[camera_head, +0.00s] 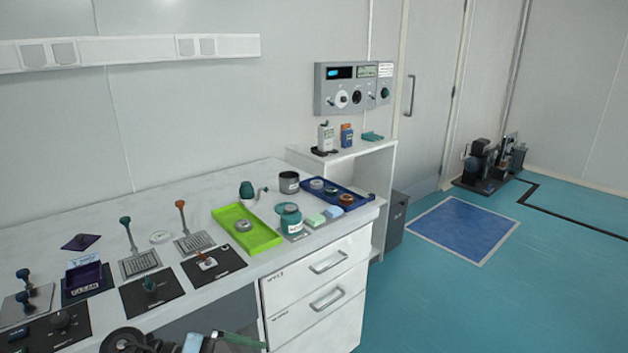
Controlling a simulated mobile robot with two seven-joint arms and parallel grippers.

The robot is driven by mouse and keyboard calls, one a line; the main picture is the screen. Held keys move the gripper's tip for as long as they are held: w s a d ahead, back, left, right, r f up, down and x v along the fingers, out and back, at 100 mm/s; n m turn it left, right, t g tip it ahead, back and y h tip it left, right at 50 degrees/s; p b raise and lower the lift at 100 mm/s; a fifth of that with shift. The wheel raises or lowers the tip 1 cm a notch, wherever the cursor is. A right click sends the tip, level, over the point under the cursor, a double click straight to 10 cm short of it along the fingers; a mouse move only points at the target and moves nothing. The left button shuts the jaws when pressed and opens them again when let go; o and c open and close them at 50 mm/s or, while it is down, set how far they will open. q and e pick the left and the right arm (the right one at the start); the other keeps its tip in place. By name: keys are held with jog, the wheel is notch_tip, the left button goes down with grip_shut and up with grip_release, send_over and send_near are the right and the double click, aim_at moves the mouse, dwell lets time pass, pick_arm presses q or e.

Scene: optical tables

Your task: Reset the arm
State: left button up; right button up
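The task names no object except the arm. Part of an arm of mine, with a dark round joint, a pale piece and a dark green end, shows at the bottom edge in the head view, in front of the white bench (45,245). I cannot make out any gripper fingers there, and most of this arm is cut off by the picture edge. No other part of my arms shows.
The bench holds a green tray (262,238), a blue tray (352,190), a teal jar (290,219) and several lever devices. A shelf unit (340,156) stands behind its right end. The teal floor on the right is open around a blue mat (462,229).

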pick_arm(q)
jog(key=s+d+n+t+h+p, duration=0.1)
jog(key=s+d+n+t+h, duration=0.25)
jog(key=n+t, duration=0.4)
jog(key=s+a+f+n+t+y+p, duration=0.2)
jog(key=s+a+f+n+t+y, duration=0.6)
jog(key=f+n+y, duration=0.4)
jog(key=s+a+f+n+g+y, duration=0.1)
jog(key=s+f+n+g+y, duration=0.1)
jog(key=s, duration=0.6)
jog(key=s+a+f+n+g+y+p, duration=0.1)
jog(key=s+a+f+n+g+y, duration=0.1)
jog(key=s+f+g, duration=0.3)
jog(key=s+f, duration=0.1)
jog(key=s, duration=0.3)
pick_arm(e)
jog(key=w+r+t, duration=0.1)
jog(key=w+r, duration=0.2)
jog(key=r, duration=0.3)
jog(key=shift+w+d, duration=0.35)
jog(key=shift+w, duration=0.05)
